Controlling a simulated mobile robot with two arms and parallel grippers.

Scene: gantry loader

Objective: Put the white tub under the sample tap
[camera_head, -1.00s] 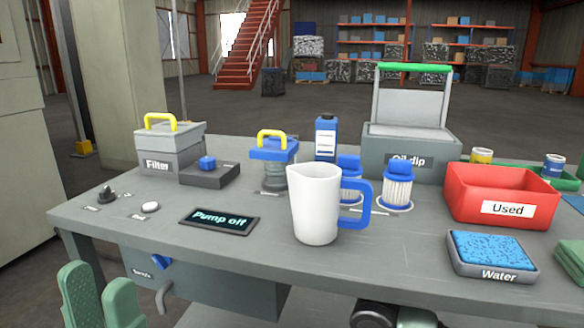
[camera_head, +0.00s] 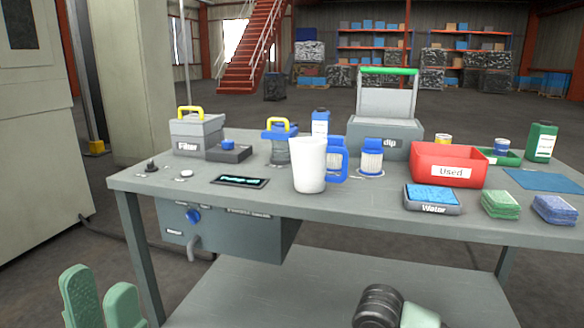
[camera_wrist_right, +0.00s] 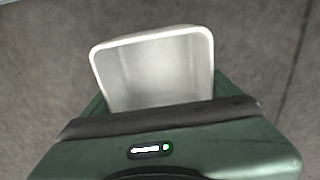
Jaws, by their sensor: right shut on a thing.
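The white tub (camera_wrist_right: 155,70) shows in the right wrist view, open side toward the camera and empty inside. My right gripper (camera_wrist_right: 160,100) is shut on it, and the gripper's green body hides its near part. The tub does not show in the head view. The sample tap is a bent grey spout (camera_head: 194,246) with a blue knob (camera_head: 193,215), on the grey box (camera_head: 235,240) under the table's left front. My left gripper (camera_head: 101,298) is at the bottom left of the head view, its green fingers apart and empty, left of the table leg.
The grey table (camera_head: 330,210) holds a white jug (camera_head: 309,168), a red Used bin (camera_head: 450,177), a Water tray (camera_head: 433,209) and filter parts. A lower shelf (camera_head: 300,290) lies below. A table leg (camera_head: 140,260) stands left of the tap. Floor in front is partly visible.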

